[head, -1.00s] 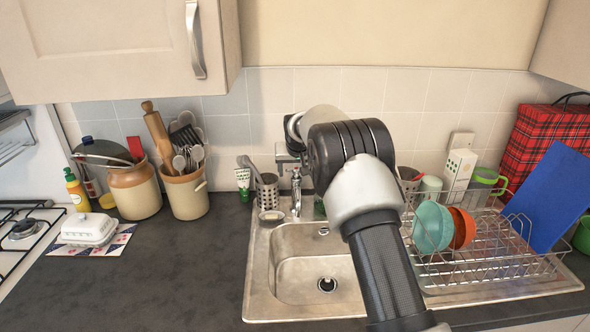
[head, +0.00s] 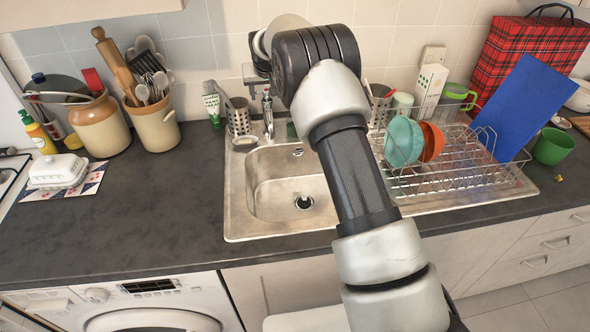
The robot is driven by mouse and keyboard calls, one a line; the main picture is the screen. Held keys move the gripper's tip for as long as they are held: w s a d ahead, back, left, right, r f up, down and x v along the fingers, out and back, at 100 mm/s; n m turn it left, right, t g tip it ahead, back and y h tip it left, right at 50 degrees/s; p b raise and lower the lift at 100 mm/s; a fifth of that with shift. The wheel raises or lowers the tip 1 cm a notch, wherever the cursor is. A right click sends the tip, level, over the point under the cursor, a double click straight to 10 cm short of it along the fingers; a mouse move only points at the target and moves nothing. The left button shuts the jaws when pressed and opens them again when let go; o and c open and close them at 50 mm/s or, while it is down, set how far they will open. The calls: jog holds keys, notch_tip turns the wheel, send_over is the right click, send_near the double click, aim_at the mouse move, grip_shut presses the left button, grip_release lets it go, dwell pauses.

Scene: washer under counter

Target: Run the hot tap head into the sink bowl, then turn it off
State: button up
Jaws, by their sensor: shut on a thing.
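The steel sink bowl (head: 272,193) is set in the counter, empty, with its dark drain showing. The chrome tap (head: 268,115) stands upright behind the bowl. My gripper (head: 259,82) is at the top of the tap, partly hidden behind my wrist, and is shut on the tap there. The fingertips are small in this view, and I cannot make out which part of the tap they hold. No water stream can be made out below the spout.
A steel utensil holder (head: 238,116) and a green-and-white tube (head: 212,104) stand left of the tap. The dish rack (head: 455,172) with bowls fills the drainer at right. Utensil jars (head: 153,126) stand at left.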

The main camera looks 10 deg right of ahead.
jog(key=shift+d+r+n+y, duration=0.1)
jog(key=shift+d+n+y, duration=0.1)
jog(key=shift+n+y, duration=0.35)
jog(key=n+y+p, duration=0.1)
jog(key=n+y, duration=0.1)
jog(key=n, duration=0.2)
jog(key=shift+g, duration=0.3)
jog(key=n+p, duration=0.1)
jog(key=n+g+y+p, duration=0.1)
jog(key=n, duration=0.1)
jog(key=shift+a+r+y, duration=0.1)
jog(key=shift+r+y, duration=0.05)
jog(key=shift+y, duration=0.1)
jog(key=shift+a+n+p, duration=0.1)
jog(key=shift+n+p, duration=0.25)
jog(key=shift+p, duration=0.1)
jog(key=shift+f+n+g, duration=0.2)
jog(key=shift+n+g, duration=0.1)
dwell(5.4)
